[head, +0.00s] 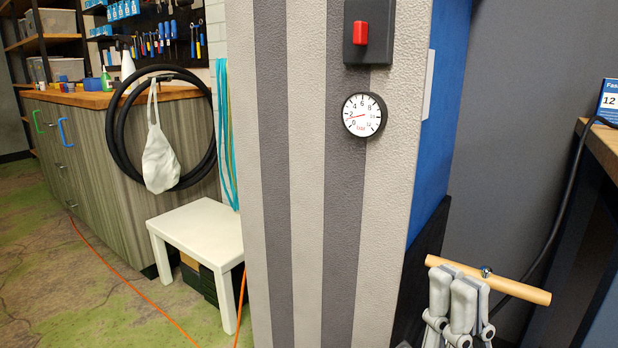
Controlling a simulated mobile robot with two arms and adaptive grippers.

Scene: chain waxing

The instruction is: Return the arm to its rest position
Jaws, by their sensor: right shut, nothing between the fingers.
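My right gripper (456,282) is at the lower right of the head view, with its grey fingers pointing up. The fingers are shut with nothing between them. A light wooden rod (520,290) with a small dark blue knob shows right beside the fingertips, partly hidden by them. I cannot tell whether the fingers touch the rod. My left gripper is not in view.
A striped grey pillar (305,200) stands in the middle, bearing a red switch (360,33) and a round gauge (364,115). A white stool (200,228) and a wood-topped cabinet (95,150) are left. A table edge (600,145) is at right. Orange cables cross the floor.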

